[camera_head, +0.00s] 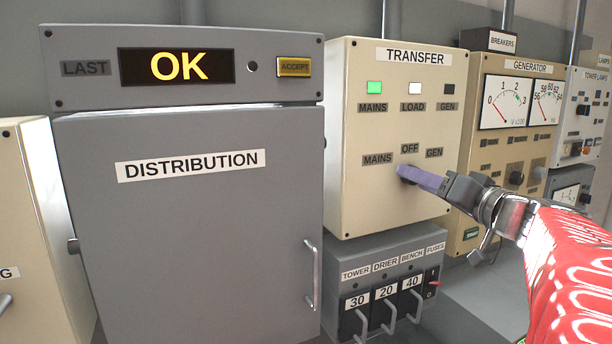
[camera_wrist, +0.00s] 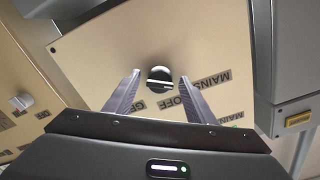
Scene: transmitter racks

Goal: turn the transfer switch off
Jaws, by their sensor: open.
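The cream TRANSFER panel (camera_head: 385,125) carries a dark rotary transfer switch (camera_wrist: 160,77) below the labels MAINS, OFF and GEN. In the wrist view the labels are upside down, and the knob shows a pale line near its lower edge. I cannot tell which label the knob points to. My gripper (camera_head: 408,173) is open in front of the switch, its purple fingers hiding most of it in the head view. In the wrist view the fingers stand either side of the knob, with gaps; contact is not visible. The MAINS lamp (camera_head: 374,88) is green, the LOAD lamp (camera_head: 415,88) white, the GEN lamp (camera_head: 446,89) dark.
The grey DISTRIBUTION cabinet (camera_head: 190,220) with a door handle stands left, under an OK display (camera_head: 176,67). A fuse box (camera_head: 390,290) with protruding handles sits below the TRANSFER panel. The GENERATOR panel (camera_head: 510,135) with meters and knobs is to the right.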

